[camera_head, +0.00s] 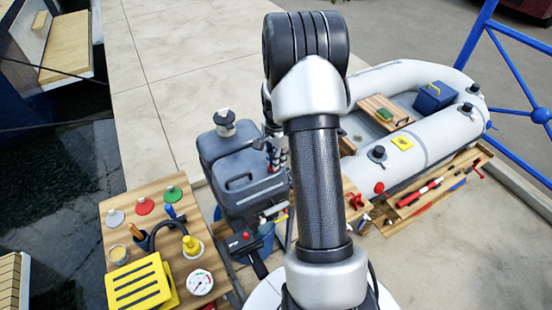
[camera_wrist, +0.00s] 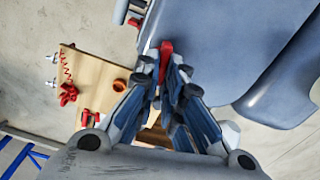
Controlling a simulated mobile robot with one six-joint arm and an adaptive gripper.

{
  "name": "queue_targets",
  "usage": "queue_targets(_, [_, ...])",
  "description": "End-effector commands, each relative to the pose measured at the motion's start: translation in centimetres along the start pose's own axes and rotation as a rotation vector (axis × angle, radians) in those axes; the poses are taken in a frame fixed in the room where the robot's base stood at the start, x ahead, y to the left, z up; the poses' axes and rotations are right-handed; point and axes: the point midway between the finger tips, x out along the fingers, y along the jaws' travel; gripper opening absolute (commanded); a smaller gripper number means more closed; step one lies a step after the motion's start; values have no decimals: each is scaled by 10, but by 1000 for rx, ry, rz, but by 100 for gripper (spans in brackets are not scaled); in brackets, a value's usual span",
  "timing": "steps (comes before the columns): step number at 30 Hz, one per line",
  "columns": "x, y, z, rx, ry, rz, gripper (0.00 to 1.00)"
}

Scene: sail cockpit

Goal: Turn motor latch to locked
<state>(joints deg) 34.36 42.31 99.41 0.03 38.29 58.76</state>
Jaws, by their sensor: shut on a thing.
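The grey-blue outboard motor (camera_head: 235,172) stands left of my arm in the head view, and its smooth casing (camera_wrist: 215,45) fills the upper right of the wrist view. A small red latch (camera_wrist: 166,50) shows at the edge of this casing. My gripper (camera_wrist: 166,72) is shut on the red latch, with one finger on each side of it. In the head view my gripper (camera_head: 275,153) is at the motor's right side, partly hidden by my arm, and the latch is hidden. I cannot tell the latch's lock position.
A grey inflatable boat (camera_head: 420,140) lies to the right. A wooden table (camera_head: 120,220) with a yellow box (camera_head: 140,285), gauge and several caps stands at lower left. A low wooden board (camera_wrist: 95,85) with red items lies near the gripper. A blue frame (camera_head: 510,70) stands at right.

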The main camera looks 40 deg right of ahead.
Motion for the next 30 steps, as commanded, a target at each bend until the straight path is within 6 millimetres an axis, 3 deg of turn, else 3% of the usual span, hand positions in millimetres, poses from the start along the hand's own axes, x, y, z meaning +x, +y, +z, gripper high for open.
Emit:
queue_targets(12, [0, 2, 0, 177, 1, -1, 0])
queue_targets(28, [0, 2, 0, 198, 1, -1, 0])
queue_targets(29, [0, 2, 0, 198, 1, -1, 10])
queue_targets(30, [0, 2, 0, 198, 1, -1, 12])
